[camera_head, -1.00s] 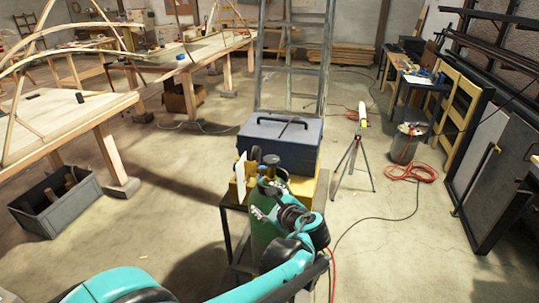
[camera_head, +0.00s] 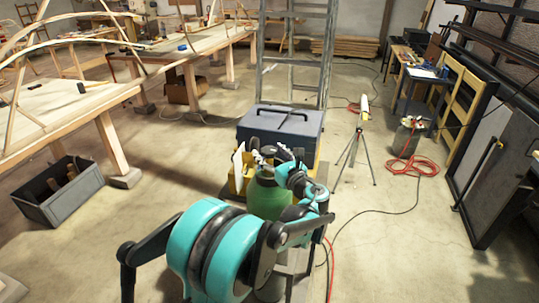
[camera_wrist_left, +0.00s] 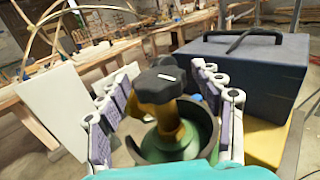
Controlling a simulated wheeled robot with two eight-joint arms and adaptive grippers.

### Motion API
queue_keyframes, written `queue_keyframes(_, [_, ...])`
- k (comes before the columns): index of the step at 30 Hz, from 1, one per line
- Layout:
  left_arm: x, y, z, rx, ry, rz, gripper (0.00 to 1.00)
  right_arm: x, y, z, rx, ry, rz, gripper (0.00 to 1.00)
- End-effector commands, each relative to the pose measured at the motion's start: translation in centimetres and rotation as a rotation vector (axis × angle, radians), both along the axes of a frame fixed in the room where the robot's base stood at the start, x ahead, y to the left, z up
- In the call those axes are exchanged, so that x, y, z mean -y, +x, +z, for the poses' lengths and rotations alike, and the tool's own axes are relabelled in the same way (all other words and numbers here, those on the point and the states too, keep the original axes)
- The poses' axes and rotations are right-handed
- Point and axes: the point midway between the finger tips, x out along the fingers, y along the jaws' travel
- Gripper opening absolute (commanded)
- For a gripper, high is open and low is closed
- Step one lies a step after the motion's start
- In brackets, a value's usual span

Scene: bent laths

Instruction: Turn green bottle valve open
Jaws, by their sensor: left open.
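The green bottle (camera_head: 268,198) stands upright in the middle of the head view, partly hidden by my teal left arm. In the left wrist view its brass valve body (camera_wrist_left: 163,112) carries a black handwheel (camera_wrist_left: 160,82) and rises inside a dark collar on the green shoulder (camera_wrist_left: 203,125). My left gripper (camera_head: 277,157) is at the top of the bottle. In the left wrist view its open fingers (camera_wrist_left: 165,80) stand on either side of the valve, with visible gaps to the handwheel. My right gripper is not in view.
A blue-grey toolbox (camera_head: 280,130) sits close behind the bottle on a yellow surface. A white upright panel (camera_wrist_left: 55,108) stands to the left. A ladder (camera_head: 292,55) is behind. A tripod (camera_head: 354,155) and red hose (camera_head: 412,168) are right.

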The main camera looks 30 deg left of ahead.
Motion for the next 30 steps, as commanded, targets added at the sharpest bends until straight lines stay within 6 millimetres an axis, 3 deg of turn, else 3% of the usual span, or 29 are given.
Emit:
queue_keyframes(8, [-0.14, 0.08, 0.04, 0.001, -0.001, 0.0, 0.63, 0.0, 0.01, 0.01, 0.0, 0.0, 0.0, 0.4])
queue_keyframes(13, [-0.14, 0.06, 0.03, 0.0, -0.001, 0.0, 0.18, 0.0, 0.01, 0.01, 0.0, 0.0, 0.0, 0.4])
queue_keyframes(14, [-0.14, 0.06, 0.03, 0.0, -0.001, 0.0, 0.16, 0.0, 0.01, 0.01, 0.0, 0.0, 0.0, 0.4])
queue_keyframes(23, [-0.12, 0.07, 0.03, 0.0, -0.001, 0.022, 0.16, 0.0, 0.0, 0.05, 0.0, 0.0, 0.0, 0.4])
queue_keyframes(30, [-0.03, 0.2, 0.04, 0.001, -0.002, 0.133, 0.16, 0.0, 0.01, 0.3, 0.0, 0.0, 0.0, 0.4])
